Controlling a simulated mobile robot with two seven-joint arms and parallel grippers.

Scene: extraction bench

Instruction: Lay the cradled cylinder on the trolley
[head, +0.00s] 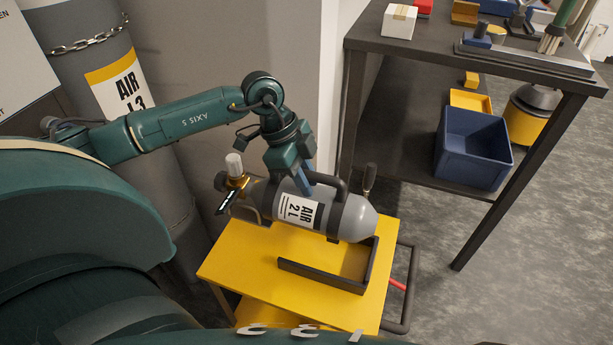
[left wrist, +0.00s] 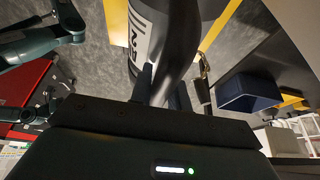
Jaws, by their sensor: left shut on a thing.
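The grey cylinder (head: 345,218), with an "AIR 2 L" label, a brass valve and a dark carrying frame with a handle (head: 328,182), lies roughly level over the yellow trolley (head: 245,262). My left gripper (head: 306,185) is above its middle and shut on it, at the handle; the fingertips are partly hidden. The cylinder also shows in the left wrist view (left wrist: 152,40), close beyond the fingers. A dark raised edging (head: 320,277) on the trolley top lies in front of and below the cylinder. I cannot tell whether the cylinder touches the trolley. My right gripper is not seen.
A dark bench (head: 425,52) with a lower shelf stands to the right, bearing a blue bin (head: 473,148). A dark trolley handle (head: 411,285) sticks out right. A large grey cylinder (head: 120,85) with a chain stands behind left. The trolley's front top is clear.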

